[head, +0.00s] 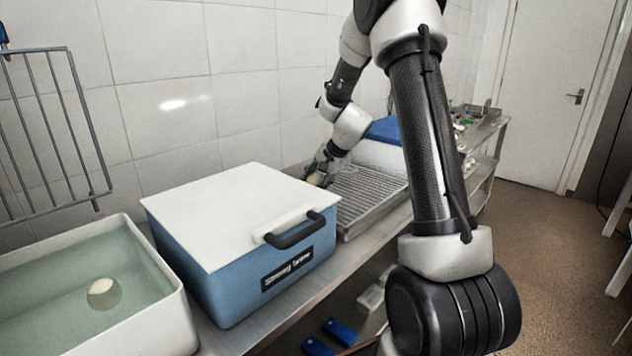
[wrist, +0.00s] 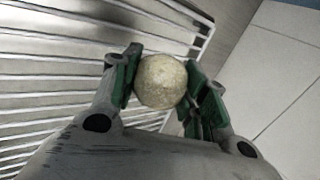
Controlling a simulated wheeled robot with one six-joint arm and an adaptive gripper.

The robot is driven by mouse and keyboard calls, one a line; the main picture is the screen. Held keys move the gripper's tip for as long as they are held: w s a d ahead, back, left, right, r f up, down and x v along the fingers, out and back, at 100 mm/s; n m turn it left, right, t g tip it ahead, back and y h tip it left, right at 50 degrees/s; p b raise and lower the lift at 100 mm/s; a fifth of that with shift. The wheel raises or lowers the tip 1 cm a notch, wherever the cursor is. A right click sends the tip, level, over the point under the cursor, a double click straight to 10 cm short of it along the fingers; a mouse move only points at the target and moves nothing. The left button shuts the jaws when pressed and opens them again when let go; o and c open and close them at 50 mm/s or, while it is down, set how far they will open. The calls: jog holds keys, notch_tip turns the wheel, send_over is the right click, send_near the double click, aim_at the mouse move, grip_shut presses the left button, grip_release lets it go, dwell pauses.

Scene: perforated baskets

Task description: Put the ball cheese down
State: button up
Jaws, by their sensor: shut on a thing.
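The ball cheese (wrist: 161,81) is a round, pale yellowish ball. In the wrist view it sits between the green-padded fingers of my gripper (wrist: 160,84), which is shut on it. In the head view my gripper (head: 322,172) is small, beyond the lidded box and beside a wire rack; the ball there is mostly hidden. The wire rack (head: 372,190) shows its bars behind the ball in the wrist view (wrist: 50,75). I cannot tell whether the ball touches the rack.
A blue box with a white lid (head: 235,210) and black handle stands nearer on the bench. At left, a white tub (head: 150,335) of liquid holds another pale ball (head: 103,293). A blue-topped white box (head: 385,150) stands beyond the rack. The tiled wall runs behind.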

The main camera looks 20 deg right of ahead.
jog(key=shift+f, duration=0.15)
jog(key=shift+f, duration=0.55)
jog(key=o, duration=1)
jog(key=shift+o, duration=0.2)
jog(key=shift+r, duration=0.1)
